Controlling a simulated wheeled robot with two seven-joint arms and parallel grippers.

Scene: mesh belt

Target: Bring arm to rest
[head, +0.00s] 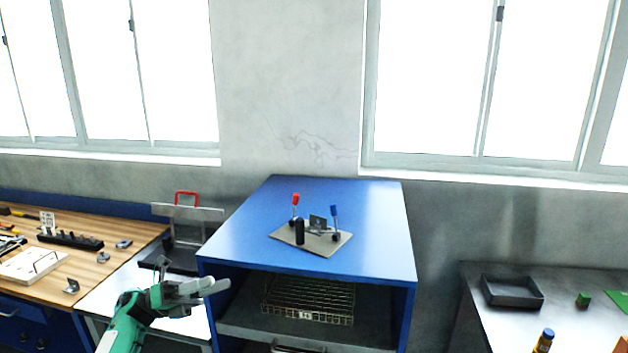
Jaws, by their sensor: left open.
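My left gripper (196,289) is at the lower left of the head view, at the end of a green and white arm. It is open, and I see nothing between its fingers. It is in front of the left side of the blue cabinet (250,225), over the light surface beside it. My right gripper is not in view.
On the cabinet top is a plate (280,234) with red-handled and blue-handled clamps. A wire mesh basket (309,300) sits on the shelf below. A wooden bench (110,240) with tools stands left. A grey table (580,320) with a dark tray (511,304) stands right.

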